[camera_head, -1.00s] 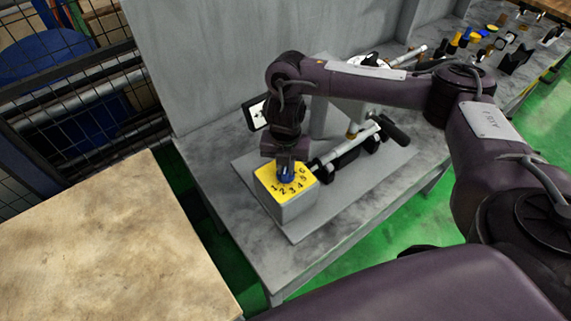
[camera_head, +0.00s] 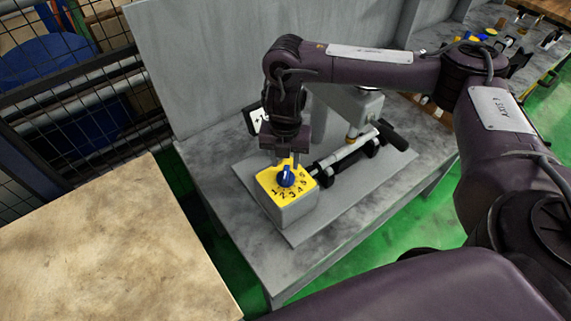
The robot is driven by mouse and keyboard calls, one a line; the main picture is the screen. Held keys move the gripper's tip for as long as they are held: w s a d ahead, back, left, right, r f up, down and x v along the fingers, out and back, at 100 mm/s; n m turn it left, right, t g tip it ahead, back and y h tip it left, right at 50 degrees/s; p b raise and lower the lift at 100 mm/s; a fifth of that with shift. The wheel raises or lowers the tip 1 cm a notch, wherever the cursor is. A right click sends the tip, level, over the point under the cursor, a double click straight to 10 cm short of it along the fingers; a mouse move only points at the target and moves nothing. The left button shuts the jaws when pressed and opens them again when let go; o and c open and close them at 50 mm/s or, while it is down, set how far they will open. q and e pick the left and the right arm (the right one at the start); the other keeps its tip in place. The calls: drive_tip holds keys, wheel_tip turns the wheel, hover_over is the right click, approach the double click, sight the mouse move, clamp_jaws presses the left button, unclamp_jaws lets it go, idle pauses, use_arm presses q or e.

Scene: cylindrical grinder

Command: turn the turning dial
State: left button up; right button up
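The turning dial is a blue knob (camera_head: 286,178) on the yellow numbered top of a grey box (camera_head: 293,209). The box stands at the front left end of a grey base plate. My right gripper (camera_head: 286,160) points down just above and behind the knob. Its fingers show apart, and the knob is in plain view below them, so it looks open and clear of the knob. My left gripper is not in view.
The grinder (camera_head: 352,110) with its rod and black handle stands right of the box. A grey wall panel (camera_head: 205,70) rises behind. A bare beige table (camera_head: 100,250) is at left. Small parts lie at the far right.

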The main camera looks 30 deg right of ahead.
sight(286, 172)
drive_tip(key=shift+r, duration=1.55)
drive_tip(key=shift+s, duration=0.15)
